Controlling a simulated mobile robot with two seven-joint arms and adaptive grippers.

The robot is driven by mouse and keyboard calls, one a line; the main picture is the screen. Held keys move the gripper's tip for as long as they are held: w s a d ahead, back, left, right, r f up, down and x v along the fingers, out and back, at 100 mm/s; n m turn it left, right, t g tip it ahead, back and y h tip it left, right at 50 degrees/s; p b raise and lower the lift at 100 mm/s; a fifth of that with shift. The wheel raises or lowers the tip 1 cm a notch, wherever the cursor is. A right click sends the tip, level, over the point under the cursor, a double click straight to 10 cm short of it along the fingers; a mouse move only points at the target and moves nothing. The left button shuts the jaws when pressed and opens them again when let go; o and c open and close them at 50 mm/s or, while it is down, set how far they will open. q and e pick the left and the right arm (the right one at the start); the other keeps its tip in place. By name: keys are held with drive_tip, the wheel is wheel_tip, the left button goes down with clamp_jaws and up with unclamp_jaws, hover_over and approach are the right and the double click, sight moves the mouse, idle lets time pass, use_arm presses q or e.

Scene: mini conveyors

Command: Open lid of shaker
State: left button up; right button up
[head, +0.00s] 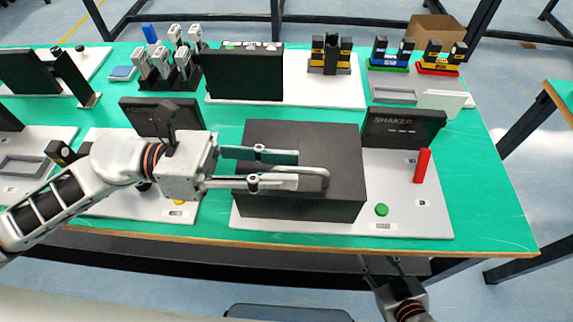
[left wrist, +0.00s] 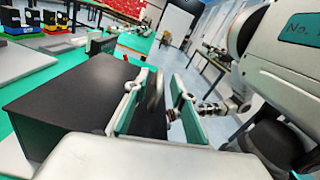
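The shaker is a black box (head: 330,135) on a light grey base plate (head: 425,215), with a panel labelled SHAKER (head: 403,127) behind it. Its top is closed flat. A grey bar handle (head: 318,172) stands on the lid near the front; it also shows in the left wrist view (left wrist: 155,90). My left gripper (head: 297,170) is open over the lid, with its fingers on either side of the handle and visible gaps in the left wrist view (left wrist: 157,108). My right gripper (head: 379,260) is open and empty, below the table's front edge.
A red upright post (head: 422,165) and a green button (head: 381,210) are right of the box. Another device with a black panel (head: 160,117) stands to the left. Racks (head: 330,55) and coloured blocks (head: 392,55) stand at the back. The green table's (head: 485,205) right end is clear.

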use_arm(q)
drive_tip(key=shift+d, duration=0.65)
use_arm(e)
drive_tip(key=shift+s+f, duration=0.15)
drive_tip(key=shift+s, duration=0.3)
drive_tip(key=shift+w, duration=0.1)
use_arm(q)
clamp_jaws()
use_arm(e)
drive_tip(key=shift+w, duration=0.1)
